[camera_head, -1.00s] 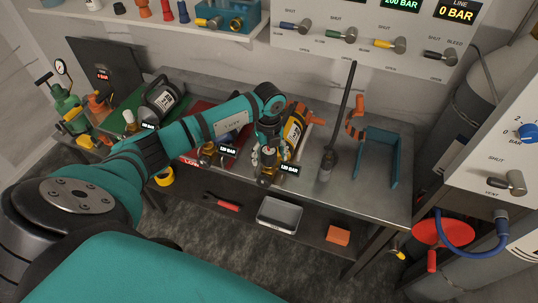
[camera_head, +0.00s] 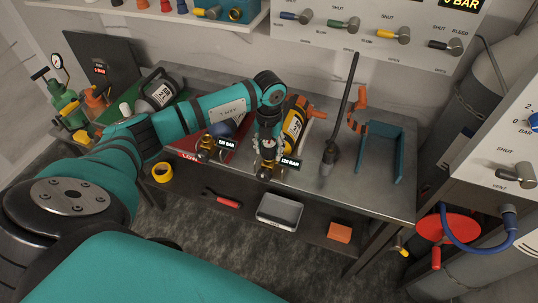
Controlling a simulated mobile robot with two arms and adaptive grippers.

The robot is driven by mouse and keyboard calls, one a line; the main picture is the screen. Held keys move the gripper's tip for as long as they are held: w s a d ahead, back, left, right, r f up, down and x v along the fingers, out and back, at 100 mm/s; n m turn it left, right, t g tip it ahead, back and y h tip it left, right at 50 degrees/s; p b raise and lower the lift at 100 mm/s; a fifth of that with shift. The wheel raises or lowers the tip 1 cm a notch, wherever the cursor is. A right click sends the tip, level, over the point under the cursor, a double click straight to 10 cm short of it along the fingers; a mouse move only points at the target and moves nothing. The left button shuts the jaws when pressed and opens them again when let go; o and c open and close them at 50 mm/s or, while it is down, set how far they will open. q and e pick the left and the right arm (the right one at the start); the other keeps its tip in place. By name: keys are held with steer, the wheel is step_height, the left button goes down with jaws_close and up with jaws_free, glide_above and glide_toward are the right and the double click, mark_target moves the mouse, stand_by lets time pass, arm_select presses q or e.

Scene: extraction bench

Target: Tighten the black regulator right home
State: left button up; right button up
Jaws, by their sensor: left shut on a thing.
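My left gripper (camera_head: 268,148) points down at the front middle of the steel bench (camera_head: 345,190). It is shut on the dark top of the black regulator (camera_head: 267,170), whose brass fitting shows just below the fingers. A small 120 BAR readout (camera_head: 290,163) floats beside it. The fingers hide much of the regulator, and I cannot tell how far its thread is in. A yellow cylinder (camera_head: 295,122) lies just behind and right of the gripper. My right gripper is not in view.
A second brass fitting (camera_head: 206,150) with its own 120 BAR readout stands left, by a blue cylinder (camera_head: 222,128) on a red mat. A dark rod (camera_head: 343,115) stands upright at right, near a teal bracket (camera_head: 386,150). A valve panel (camera_head: 380,25) hangs behind.

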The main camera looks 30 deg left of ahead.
arm_select(q)
steer(key=m+b, duration=0.2)
steer(key=m, duration=0.3)
steer(key=m+b, duration=0.3)
steer(key=m, duration=0.3)
steer(key=shift+w+f, duration=0.1)
steer(key=shift+f, duration=0.1)
steer(key=m+b, duration=0.3)
steer(key=m, duration=0.4)
steer(key=o, duration=0.8)
steer(key=shift+r+m+b, duration=0.1)
steer(key=shift+m+b, duration=0.2)
steer(key=shift+m, duration=0.4)
steer(key=o, duration=0.5)
steer(key=shift+r, duration=0.1)
steer(key=shift+o, duration=0.2)
